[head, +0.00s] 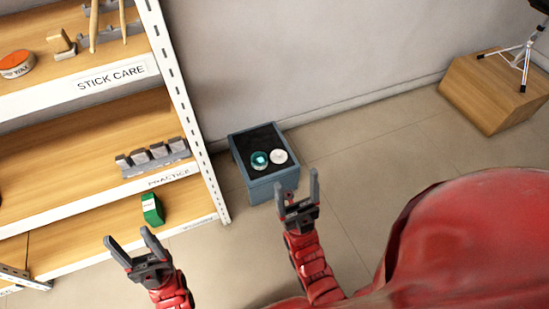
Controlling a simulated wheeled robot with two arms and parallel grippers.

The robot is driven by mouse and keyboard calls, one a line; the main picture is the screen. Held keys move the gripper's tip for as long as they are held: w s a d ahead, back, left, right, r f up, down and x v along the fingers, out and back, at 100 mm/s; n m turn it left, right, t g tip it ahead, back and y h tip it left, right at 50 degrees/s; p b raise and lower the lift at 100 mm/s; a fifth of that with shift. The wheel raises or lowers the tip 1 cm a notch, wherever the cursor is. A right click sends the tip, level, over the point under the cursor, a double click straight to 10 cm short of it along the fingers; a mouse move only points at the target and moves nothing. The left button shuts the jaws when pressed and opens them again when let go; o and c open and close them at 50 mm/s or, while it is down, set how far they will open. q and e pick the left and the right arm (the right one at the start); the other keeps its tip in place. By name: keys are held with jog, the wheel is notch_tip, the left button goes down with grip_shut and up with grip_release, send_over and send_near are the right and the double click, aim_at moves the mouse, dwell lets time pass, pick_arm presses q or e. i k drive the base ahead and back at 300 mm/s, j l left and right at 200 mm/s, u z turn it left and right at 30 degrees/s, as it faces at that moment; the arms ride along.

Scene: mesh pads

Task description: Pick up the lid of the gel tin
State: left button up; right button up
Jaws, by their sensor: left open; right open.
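A round teal tin (258,164) with a pale patch on top sits on the dark top of a blue-grey box (264,189). A round whitish disc (279,157), which looks like the lid, lies close beside the tin on its right. I cannot tell whether the two touch. My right gripper (297,181) is open and empty, and in the picture it is just below and right of the disc, apart from it. My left gripper (128,236) is open and empty at the lower left, in front of the shelf's lower edge.
A shelf unit (188,110) with several boards fills the left. It holds an orange-topped tin (16,64), grey notched racks (153,158) and a green box (152,209). A wooden box (480,93) bearing a stand is at the upper right. Floor (375,150) right of the blue-grey box is clear.

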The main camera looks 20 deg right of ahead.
aim_at(278, 156)
jog(key=i+l+z, duration=0.55)
jog(key=i, duration=0.3)
jog(key=j, duration=0.1)
